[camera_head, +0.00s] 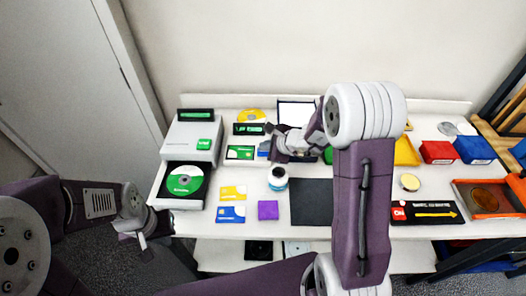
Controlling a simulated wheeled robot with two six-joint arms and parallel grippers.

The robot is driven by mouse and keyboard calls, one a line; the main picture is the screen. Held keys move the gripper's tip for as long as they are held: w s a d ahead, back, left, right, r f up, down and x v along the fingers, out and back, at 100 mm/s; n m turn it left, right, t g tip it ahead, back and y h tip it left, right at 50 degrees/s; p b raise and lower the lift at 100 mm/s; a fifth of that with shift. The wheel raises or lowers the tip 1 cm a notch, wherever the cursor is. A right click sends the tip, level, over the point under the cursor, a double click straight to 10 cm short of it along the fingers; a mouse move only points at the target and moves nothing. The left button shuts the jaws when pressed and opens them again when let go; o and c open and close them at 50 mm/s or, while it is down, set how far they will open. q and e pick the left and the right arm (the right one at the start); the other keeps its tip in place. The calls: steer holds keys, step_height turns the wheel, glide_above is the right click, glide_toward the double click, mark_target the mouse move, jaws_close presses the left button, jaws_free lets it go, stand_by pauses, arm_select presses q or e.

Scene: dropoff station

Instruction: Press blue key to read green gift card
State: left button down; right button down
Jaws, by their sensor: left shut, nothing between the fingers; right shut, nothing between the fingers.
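The green gift card (240,153) lies flat at the back left of the middle of the table, just below a small black display (249,129) with green characters. A small blue key (263,149) is just right of the card, partly hidden by my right gripper. My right gripper (272,153) is shut and empty, close beside or over the blue key; I cannot tell whether it touches it. My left gripper (142,240) is shut and empty, off the table's front left edge, far from the card.
A white disc player (190,141) with an open tray holding a green disc (185,180) stands at the left. A red box (438,152) and blue box (474,150) stand right.

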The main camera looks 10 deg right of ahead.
mark_target(265, 152)
steer(key=shift+f+b, duration=0.35)
steer(key=shift+b, duration=0.05)
steer(key=shift+r, duration=0.1)
stand_by(0.5)
steer(key=shift+r+p, duration=0.6)
steer(key=shift+r, duration=0.2)
step_height(265, 152, up, 5)
steer(key=p, duration=0.4)
steer(key=shift+r, duration=0.1)
stand_by(0.5)
